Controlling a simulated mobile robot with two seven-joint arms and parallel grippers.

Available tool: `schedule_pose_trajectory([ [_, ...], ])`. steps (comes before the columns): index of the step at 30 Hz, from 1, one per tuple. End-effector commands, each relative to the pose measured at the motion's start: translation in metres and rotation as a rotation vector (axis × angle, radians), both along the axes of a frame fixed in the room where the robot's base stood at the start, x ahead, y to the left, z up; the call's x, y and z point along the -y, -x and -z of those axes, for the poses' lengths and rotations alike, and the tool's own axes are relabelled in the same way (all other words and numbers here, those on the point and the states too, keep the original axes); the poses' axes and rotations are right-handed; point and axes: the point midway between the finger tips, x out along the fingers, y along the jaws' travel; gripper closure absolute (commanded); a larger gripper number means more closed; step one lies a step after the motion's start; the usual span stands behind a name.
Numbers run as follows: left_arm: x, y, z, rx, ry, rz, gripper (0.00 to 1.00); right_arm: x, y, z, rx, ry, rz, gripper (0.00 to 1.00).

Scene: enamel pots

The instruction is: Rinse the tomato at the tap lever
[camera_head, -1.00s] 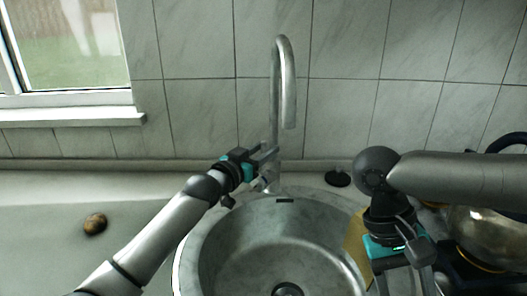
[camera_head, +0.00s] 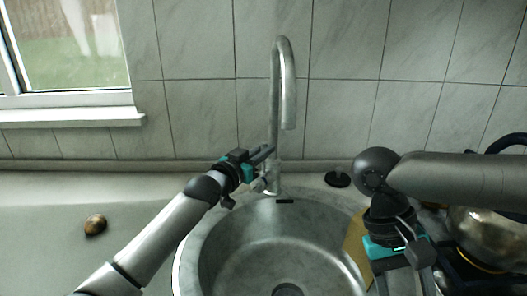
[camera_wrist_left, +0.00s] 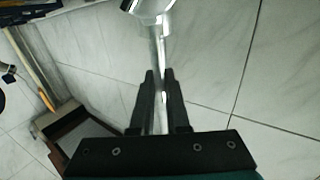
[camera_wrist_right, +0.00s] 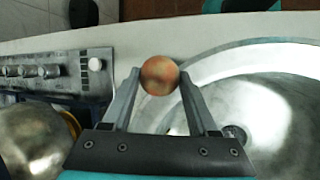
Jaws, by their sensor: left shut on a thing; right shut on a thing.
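The steel tap (camera_head: 275,120) stands behind the round sink (camera_head: 192,262), its spout curving down over the basin. My left gripper (camera_head: 268,153) is at the tap's left side, close to its base. In the left wrist view its fingers (camera_wrist_left: 160,78) are shut on a thin shiny rod, the tap lever (camera_wrist_left: 161,50). My right gripper (camera_wrist_right: 160,80) is shut on the orange-red tomato (camera_wrist_right: 160,74), held between its fingertips near the sink's rim. The tomato and the right fingertips are hidden in the head view. No running water can be made out.
A brown round item (camera_head: 95,225) lies on the counter at left. A black disc (camera_head: 338,179) sits behind the sink. A metal pot (camera_head: 487,238) stands at far right, beyond my right arm. The left counter is mostly clear.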

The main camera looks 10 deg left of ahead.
Motion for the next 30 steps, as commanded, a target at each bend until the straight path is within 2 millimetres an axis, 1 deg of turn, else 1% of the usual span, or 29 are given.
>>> schedule_pose_trajectory([
  [21, 0.000, 0.000, 0.001, -0.002, -0.001, 0.000, 1.00, 0.000, 0.000, 0.000, 0.000, 0.000, 0.000, 0.97],
  [30, -0.004, 0.008, 0.005, 0.088, 0.037, 0.000, 1.00, 0.000, 0.000, 0.019, 0.000, 0.000, 0.000, 0.97],
])
